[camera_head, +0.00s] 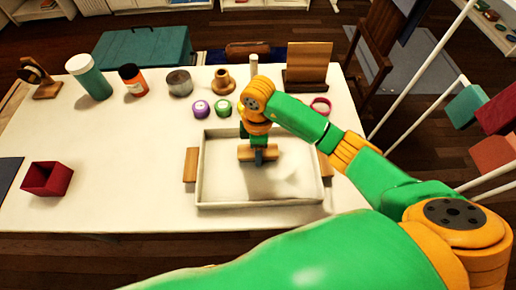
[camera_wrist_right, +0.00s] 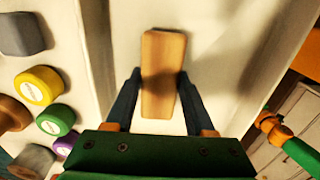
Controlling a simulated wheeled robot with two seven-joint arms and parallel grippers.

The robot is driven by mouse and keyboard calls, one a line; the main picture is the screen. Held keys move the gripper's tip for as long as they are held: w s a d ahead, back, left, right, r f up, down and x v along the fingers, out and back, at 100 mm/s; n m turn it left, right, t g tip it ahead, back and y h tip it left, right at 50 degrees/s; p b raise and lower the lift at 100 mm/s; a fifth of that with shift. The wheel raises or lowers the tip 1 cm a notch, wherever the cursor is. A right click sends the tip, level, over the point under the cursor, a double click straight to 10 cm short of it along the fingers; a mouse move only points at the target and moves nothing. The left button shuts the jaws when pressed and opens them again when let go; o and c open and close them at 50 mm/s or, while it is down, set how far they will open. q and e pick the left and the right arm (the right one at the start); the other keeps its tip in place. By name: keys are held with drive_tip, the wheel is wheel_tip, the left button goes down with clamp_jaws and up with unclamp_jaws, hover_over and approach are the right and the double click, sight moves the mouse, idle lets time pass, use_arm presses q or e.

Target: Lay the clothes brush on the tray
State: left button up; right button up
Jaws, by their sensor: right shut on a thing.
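The clothes brush, a light wooden block (camera_head: 243,152), is over the upper middle of the white tray (camera_head: 222,182). My right gripper (camera_head: 259,156) reaches down from above and is shut on the brush's middle. In the right wrist view the brush (camera_wrist_right: 164,50) is between the two dark fingers of the gripper (camera_wrist_right: 159,78). A shadow lies on the tray floor below the brush, which looks held above it. The brush's underside is hidden. My left gripper is not in view.
The tray has low walls and wooden side handles (camera_head: 190,165). Behind it stand purple (camera_head: 200,108) and green (camera_head: 222,108) round tubs, a grey tin (camera_head: 179,82) and a wooden stand (camera_head: 307,66). A red box (camera_head: 47,179) sits at left. The table between is clear.

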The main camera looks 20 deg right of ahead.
drive_tip(key=shift+f, duration=0.1)
drive_tip(key=o, duration=1.3)
drive_tip(key=shift+r, duration=0.25)
wheel_tip(320, 180, up, 5)
drive_tip(key=shift+r, duration=0.1)
wheel_tip(320, 180, up, 7)
drive_tip(key=p, duration=0.2)
drive_tip(key=shift+f+p, duration=0.2)
drive_tip(key=shift+p, duration=0.1)
